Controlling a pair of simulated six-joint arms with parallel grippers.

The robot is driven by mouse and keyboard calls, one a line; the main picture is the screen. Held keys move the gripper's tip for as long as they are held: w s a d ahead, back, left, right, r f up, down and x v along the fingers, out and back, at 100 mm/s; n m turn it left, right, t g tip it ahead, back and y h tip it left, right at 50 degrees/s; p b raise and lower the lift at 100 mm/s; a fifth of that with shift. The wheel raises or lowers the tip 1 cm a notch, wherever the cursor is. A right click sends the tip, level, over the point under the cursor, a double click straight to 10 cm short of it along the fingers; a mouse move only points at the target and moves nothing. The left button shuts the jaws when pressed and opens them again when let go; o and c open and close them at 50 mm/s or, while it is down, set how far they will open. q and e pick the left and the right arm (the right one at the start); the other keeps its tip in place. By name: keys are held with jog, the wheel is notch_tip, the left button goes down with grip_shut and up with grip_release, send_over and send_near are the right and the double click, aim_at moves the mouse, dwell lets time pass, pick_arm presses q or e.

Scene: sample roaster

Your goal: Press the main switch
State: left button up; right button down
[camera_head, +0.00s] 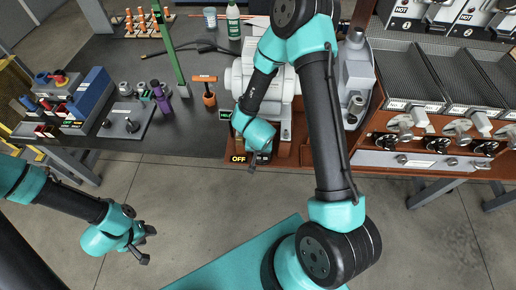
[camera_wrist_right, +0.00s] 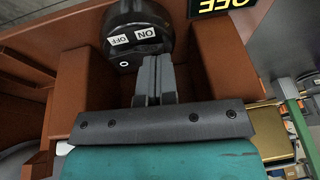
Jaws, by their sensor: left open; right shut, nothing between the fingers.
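The main switch (camera_wrist_right: 136,16) is a dark round switch with white ON and OFF labels, at the top of the right wrist view, set in a brown housing. My right gripper (camera_wrist_right: 153,62) is shut and empty, its fingertips close below the labels; I cannot tell whether they touch. In the head view my right gripper (camera_head: 252,168) is at the front edge of the brown machine base, by a black OFF sign (camera_head: 238,158). My left gripper (camera_head: 148,246) is open and empty over the floor at lower left.
The white roaster body (camera_head: 241,82) stands behind my right gripper. Right of it are black cooling trays (camera_head: 412,75) and a row of valves and knobs (camera_head: 425,143). The dark table at left holds an orange-handled tool (camera_head: 205,79), a purple piece (camera_head: 160,97) and a green post (camera_head: 169,45).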

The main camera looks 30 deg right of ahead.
jog(key=shift+w+a+f, duration=0.1)
jog(key=shift+a+f, duration=0.05)
jog(key=shift+f, duration=0.1)
jog(key=shift+r, duration=0.1)
jog(key=shift+s+d+r, duration=0.25)
jog(key=shift+s+d, duration=0.2)
jog(key=shift+d, duration=0.2)
jog(key=shift+r, duration=0.15)
